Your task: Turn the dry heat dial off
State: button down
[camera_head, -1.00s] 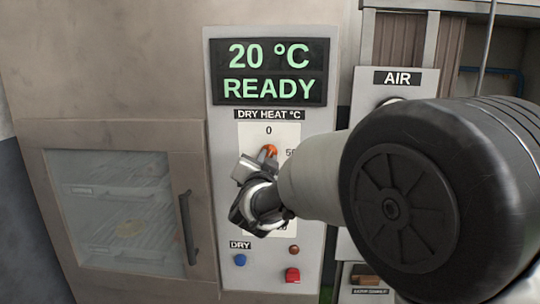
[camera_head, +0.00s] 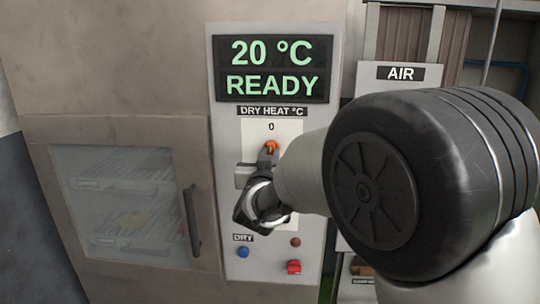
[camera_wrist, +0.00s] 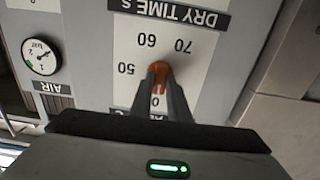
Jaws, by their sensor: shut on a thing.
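The dry heat dial has an orange pointer knob (camera_head: 271,147) just below the 0 mark, on a white scale plate (camera_head: 250,131) under the DRY HEAT °C label. In the wrist view, which is upside down, the orange knob (camera_wrist: 160,70) sits between my fingertips. There a 0 is close by my fingers, and 50, 60 and 70 lie around the knob. My gripper (camera_wrist: 160,82) is shut on the knob. In the head view my gripper (camera_head: 264,172) and arm cover the dial's lower and right parts.
The display (camera_head: 272,68) reads 20 °C READY. Below the dial are a blue button (camera_head: 243,252) marked DRY, a small reddish-brown lamp or button (camera_head: 295,242) and a red switch (camera_head: 293,267). An oven-like glass door with a handle (camera_head: 192,220) is left. An AIR panel (camera_head: 400,73) is right, partly behind my arm.

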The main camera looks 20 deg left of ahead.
dwell(0.3)
jog(key=c, duration=1.7)
grip_release()
jog(key=shift+s, duration=0.1)
jog(key=b+v, duration=0.1)
jog(key=v, duration=1.6)
jog(key=shift+s+a, duration=0.1)
jog(key=shift+s, duration=0.1)
jog(key=d+r+g+y+p, duration=0.1)
jog(key=d+r+g+p, duration=0.3)
jog(key=d, duration=0.8)
jog(key=s+d+f+m+g+h, duration=0.1)
jog(key=s+d+f+g, duration=0.1)
jog(key=s+d, duration=0.3)
jog(key=s+d+f+m+g+h+p, duration=0.1)
jog(key=s+d+g+h, duration=0.1)
jog(key=s+d, duration=0.4)
jog(key=s+d+f+g+h+p, duration=0.1)
jog(key=s+d, duration=0.4)
jog(key=d, duration=0.5)
jog(key=shift+s+d+f+m+g+h, duration=0.2)
jog(key=shift+f+g+h, duration=0.2)
jog(key=shift+g, duration=0.3)
jog(key=shift+s+d+f+m+g+h, duration=0.1)
jog(key=shift+s+f+m+g+h, duration=0.2)
jog(key=shift+g, duration=0.4)
